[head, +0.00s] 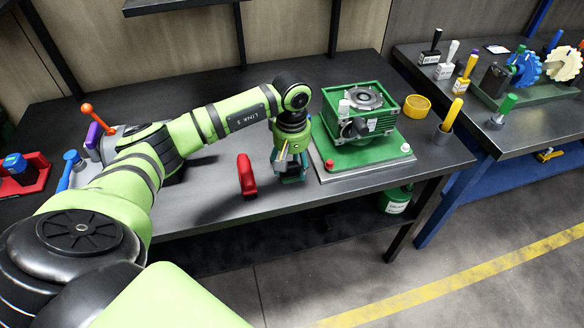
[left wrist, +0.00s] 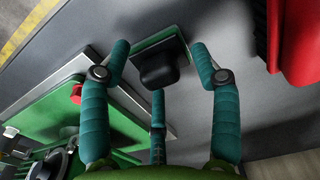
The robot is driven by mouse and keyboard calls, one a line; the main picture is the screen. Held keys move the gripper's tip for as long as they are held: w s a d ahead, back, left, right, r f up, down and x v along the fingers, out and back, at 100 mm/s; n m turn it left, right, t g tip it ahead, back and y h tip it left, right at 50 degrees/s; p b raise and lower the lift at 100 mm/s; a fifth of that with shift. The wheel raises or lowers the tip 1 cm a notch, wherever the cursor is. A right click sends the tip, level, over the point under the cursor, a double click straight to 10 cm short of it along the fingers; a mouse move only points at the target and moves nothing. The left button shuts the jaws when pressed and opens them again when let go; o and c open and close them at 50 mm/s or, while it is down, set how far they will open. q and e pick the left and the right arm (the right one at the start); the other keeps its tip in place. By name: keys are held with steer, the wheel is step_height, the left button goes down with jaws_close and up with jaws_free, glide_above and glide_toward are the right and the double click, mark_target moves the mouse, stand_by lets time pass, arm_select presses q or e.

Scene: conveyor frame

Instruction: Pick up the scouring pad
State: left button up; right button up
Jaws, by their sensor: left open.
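The scouring pad (left wrist: 160,62), a green-edged pad with a black block-like grip, lies on the grey bench in the left wrist view. My left gripper (left wrist: 160,50) is open, with teal fingers spread to the left and right of the pad and a third finger nearer the camera. No finger clearly touches it. In the head view my left gripper (head: 291,172) points down at the bench between a red object and the green machine. There the pad is mostly hidden by the gripper, and I cannot tell it from the fingers. My right gripper is not in view.
The red upright object (head: 246,175) stands close left of the gripper. The green machine (head: 362,112) on its base plate (head: 370,150) is close on the right. A yellow ring-shaped cup (head: 416,107) and a yellow-handled tool (head: 451,114) stand farther right. The bench's front edge is near.

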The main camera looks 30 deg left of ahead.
mark_target(292, 163)
arm_select(q)
steer(key=shift+f, duration=0.1)
steer(key=shift+c, duration=0.4)
jaws_close()
step_height(292, 163, up, 4)
steer(key=shift+w+b, duration=0.15)
steer(key=shift+b, duration=0.65)
steer(key=s+d+r+b, duration=0.2)
steer(key=d+r, duration=0.5)
steer(key=d, duration=0.4)
steer(key=shift+s+d, duration=0.2)
steer(key=shift+d, duration=0.05)
steer(key=c, duration=1.2)
jaws_free()
